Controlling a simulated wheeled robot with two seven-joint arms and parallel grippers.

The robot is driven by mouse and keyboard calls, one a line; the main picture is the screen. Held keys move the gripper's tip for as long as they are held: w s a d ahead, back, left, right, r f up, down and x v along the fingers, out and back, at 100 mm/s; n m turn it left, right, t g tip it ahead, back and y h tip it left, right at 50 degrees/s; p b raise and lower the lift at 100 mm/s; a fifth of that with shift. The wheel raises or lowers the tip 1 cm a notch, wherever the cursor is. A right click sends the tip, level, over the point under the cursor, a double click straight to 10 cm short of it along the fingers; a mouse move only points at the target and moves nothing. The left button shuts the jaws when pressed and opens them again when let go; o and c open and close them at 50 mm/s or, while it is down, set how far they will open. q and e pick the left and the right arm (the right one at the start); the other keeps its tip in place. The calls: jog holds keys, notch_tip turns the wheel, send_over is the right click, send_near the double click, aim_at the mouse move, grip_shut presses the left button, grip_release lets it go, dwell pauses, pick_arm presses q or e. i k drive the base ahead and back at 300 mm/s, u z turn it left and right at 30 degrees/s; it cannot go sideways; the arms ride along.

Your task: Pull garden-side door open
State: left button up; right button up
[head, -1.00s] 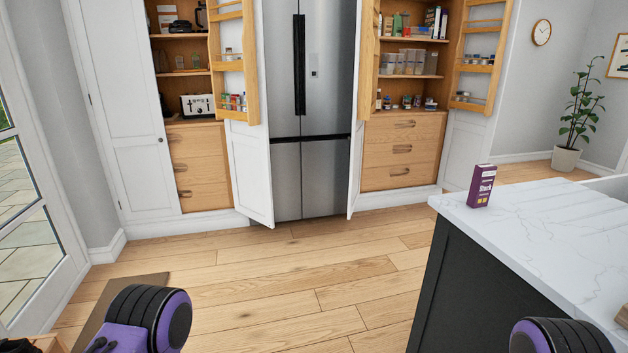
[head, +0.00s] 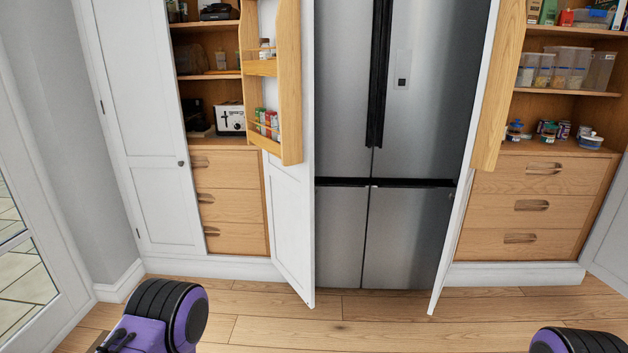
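The tall white door (head: 145,130) nearest the glazed garden door is shut over the left part of the left cupboard. Its small dark knob (head: 181,163) is on its right edge. The same cupboard's other door (head: 292,215) stands open towards me, with a wooden rack (head: 290,90) holding jars and packets on its inner face. Only purple and black parts of my arms show, at the bottom left and bottom right. Neither gripper is in view.
A steel fridge (head: 340,235) stands in the middle. The right cupboard (head: 540,200) is open, with jars and tubs on its shelves. A white toaster (head: 230,118) sits in the left cupboard. The wooden floor (head: 370,335) in front is clear. The glazed door (head: 25,265) is at the left.

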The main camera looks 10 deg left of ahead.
aim_at(130, 42)
jog(key=u, duration=0.65)
jog(key=i, duration=1.9)
jog(key=u, duration=0.75)
